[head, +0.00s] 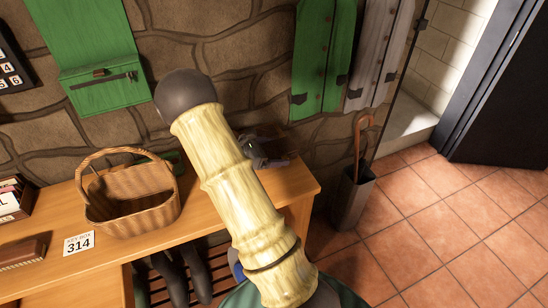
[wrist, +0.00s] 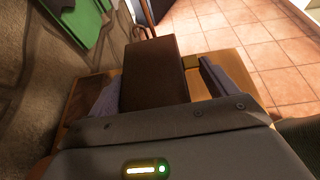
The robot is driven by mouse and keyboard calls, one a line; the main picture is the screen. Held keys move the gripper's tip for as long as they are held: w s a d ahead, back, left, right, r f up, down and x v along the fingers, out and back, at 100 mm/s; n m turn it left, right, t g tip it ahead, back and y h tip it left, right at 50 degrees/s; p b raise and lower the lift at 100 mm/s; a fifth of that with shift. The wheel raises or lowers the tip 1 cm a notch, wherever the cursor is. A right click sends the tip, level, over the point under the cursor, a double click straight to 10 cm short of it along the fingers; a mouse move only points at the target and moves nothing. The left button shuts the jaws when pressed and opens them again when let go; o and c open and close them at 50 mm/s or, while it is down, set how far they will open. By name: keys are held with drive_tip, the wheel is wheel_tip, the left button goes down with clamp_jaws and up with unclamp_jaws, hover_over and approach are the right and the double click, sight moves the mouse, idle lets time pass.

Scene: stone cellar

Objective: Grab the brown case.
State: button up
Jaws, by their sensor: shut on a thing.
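The brown case (wrist: 155,75) is a dark brown block in the wrist view. It sits between the two fingers of my gripper (wrist: 161,84), which is shut on it. The wooden table top shows around and beyond the case; I cannot tell whether the case touches it. In the head view my gripper (head: 266,150) is partly hidden behind my pale arm, near the right end of the table. The case cannot be made out clearly there.
The wooden table (head: 200,215) bears a wicker basket (head: 133,205), a 314 card (head: 79,243) and a flat brown item (head: 22,252). An umbrella stand (head: 352,200) stands right of it. Tiled floor lies open at right.

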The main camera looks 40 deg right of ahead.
sight(273, 151)
wheel_tip(273, 151, up, 7)
idle(0.8)
